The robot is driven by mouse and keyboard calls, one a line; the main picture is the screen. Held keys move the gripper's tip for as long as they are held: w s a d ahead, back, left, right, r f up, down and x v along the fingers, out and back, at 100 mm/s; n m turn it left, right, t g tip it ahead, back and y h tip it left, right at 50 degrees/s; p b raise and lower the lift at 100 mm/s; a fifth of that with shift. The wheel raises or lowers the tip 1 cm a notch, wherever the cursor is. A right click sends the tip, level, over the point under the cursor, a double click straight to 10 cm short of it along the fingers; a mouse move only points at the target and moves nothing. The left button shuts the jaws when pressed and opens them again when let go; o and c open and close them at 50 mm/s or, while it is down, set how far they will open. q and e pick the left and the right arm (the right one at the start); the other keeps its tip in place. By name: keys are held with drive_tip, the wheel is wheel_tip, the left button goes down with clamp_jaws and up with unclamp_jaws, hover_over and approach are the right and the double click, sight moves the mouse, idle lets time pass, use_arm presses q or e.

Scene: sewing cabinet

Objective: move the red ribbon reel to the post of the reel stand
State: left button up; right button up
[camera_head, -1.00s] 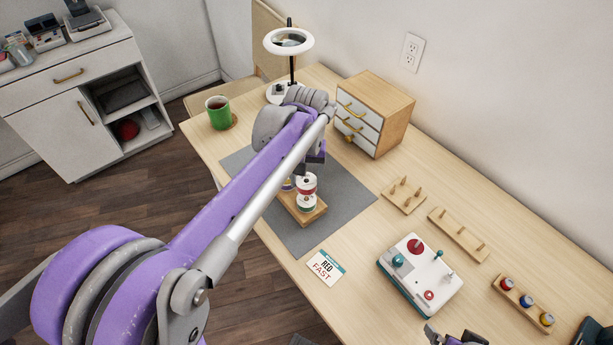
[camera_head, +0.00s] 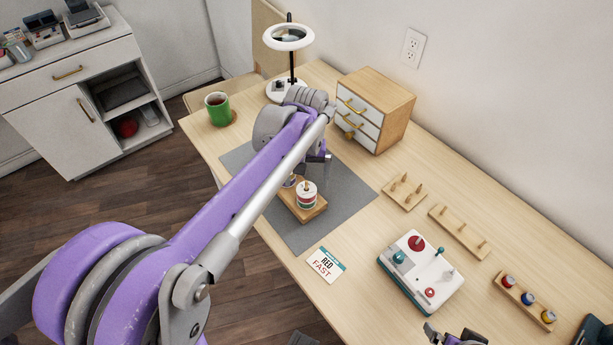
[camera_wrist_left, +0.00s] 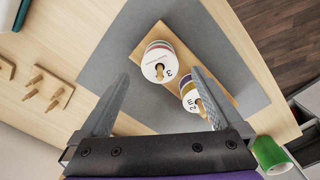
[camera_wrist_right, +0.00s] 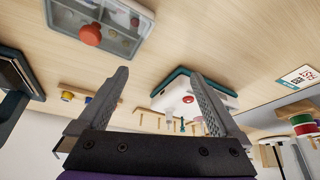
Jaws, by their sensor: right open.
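The reel stand (camera_head: 318,210) is a wooden base on the grey mat. The red ribbon reel (camera_head: 307,193), with a white top, sits around one post on top of a green-banded reel (camera_head: 307,204). In the left wrist view the post tip shows through the top reel (camera_wrist_left: 154,70), marked 3. Another reel (camera_wrist_left: 192,100), marked 2, is around the second post. My left gripper (camera_head: 316,160) is above the stand; its fingers (camera_wrist_left: 160,98) are apart and empty. My right gripper (camera_wrist_right: 160,98) is open and empty, at the head view's bottom edge.
A drawer cabinet (camera_head: 378,110), a lamp (camera_head: 288,38) and a green mug (camera_head: 217,110) stand behind the grey mat (camera_head: 345,190). A card (camera_head: 326,265) reads RED FAST. A white device (camera_head: 425,268), peg racks (camera_head: 404,190) and a thread-spool rack (camera_head: 525,302) are at right.

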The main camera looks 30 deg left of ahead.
drive_tip(key=shift+w+r+p, duration=0.1)
drive_tip(key=shift+r+p, duration=0.55)
drive_tip(key=shift+r, duration=0.05)
use_arm(q)
wheel_tip(320, 180, up, 11)
drive_tip(key=shift+s+f, duration=0.1)
use_arm(e)
drive_tip(key=shift+r, duration=0.2)
use_arm(q)
drive_tip(key=s+d+f+m+t+p, duration=0.2)
drive_tip(key=s+d+f+p, duration=0.1)
drive_tip(key=s, duration=0.4)
drive_tip(key=s+d+f+m+t+p, duration=0.3)
drive_tip(key=s+d+f, duration=0.1)
drive_tip(key=s, duration=0.4)
drive_tip(key=shift+s+f, duration=0.25)
drive_tip(key=shift+f, duration=0.1)
use_arm(e)
wheel_tip(320, 180, up, 7)
drive_tip(key=w, duration=0.1)
drive_tip(key=shift+w, duration=0.3)
use_arm(q)
drive_tip(key=shift+a, duration=0.1)
use_arm(e)
drive_tip(key=shift+f, duration=0.1)
